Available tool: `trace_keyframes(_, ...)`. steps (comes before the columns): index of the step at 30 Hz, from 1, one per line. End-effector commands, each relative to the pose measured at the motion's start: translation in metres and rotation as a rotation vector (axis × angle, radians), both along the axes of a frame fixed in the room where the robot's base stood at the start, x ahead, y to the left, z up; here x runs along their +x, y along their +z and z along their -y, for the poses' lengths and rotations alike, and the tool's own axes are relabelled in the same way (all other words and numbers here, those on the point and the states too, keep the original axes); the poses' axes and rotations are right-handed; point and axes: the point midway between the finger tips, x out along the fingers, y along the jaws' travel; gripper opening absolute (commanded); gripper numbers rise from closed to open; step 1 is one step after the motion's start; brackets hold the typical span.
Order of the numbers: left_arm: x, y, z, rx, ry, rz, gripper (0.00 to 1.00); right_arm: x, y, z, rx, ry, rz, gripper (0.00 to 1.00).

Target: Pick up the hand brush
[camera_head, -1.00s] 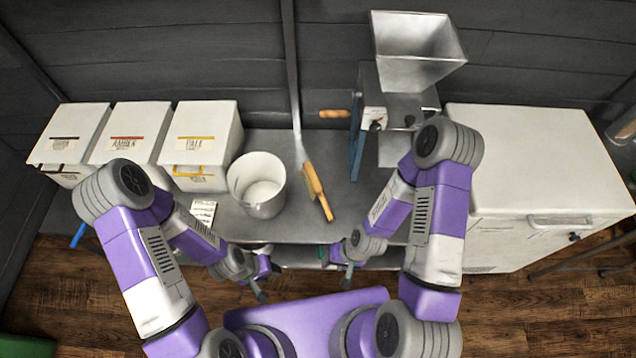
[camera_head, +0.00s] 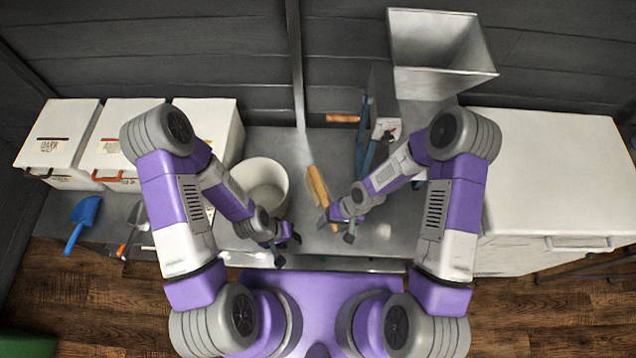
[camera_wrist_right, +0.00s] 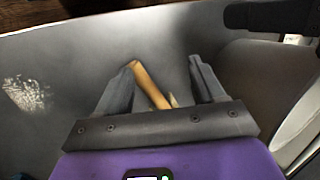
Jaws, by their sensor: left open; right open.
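The hand brush (camera_head: 318,186) has a tan wooden handle and lies on the grey metal bench, right of the white bucket. My left gripper (camera_head: 285,247) is open and empty, left of the brush and in front of the bucket.
The white bucket (camera_head: 263,180) stands close left of the brush. A mill with a metal hopper (camera_head: 440,45) and a wooden crank handle (camera_head: 343,118) stands behind right. White bins (camera_head: 60,135) and a blue scoop (camera_head: 83,218) are at left. A white chest (camera_head: 545,170) is at right.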

Motion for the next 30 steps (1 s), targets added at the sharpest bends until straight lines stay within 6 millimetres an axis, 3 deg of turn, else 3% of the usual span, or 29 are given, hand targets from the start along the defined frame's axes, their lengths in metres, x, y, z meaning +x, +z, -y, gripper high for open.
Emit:
trace_keyframes(3, 0.0, -0.004, 0.0, 0.0, -0.001, -0.001, 0.43, 0.033, -0.001, -0.018, -0.086, 0.147, 0.028, 0.68)
trace_keyframes(9, 0.0, -0.008, 0.0, 0.0, -0.001, -0.001, 0.43, 0.087, 0.007, -0.03, -0.287, 0.276, 0.121, 0.68)
trace_keyframes(12, 0.0, -0.009, 0.0, 0.0, -0.001, -0.001, 0.43, 0.104, 0.011, -0.032, -0.351, 0.292, 0.158, 0.68)
trace_keyframes(20, 0.0, -0.016, 0.0, 0.0, -0.001, -0.001, 0.43, 0.112, -0.012, -0.032, -0.377, 0.294, 0.172, 0.68)
trace_keyframes(30, 0.0, -0.029, 0.0, 0.0, -0.001, -0.001, 0.43, 0.12, -0.057, -0.034, -0.375, 0.294, 0.17, 0.68)
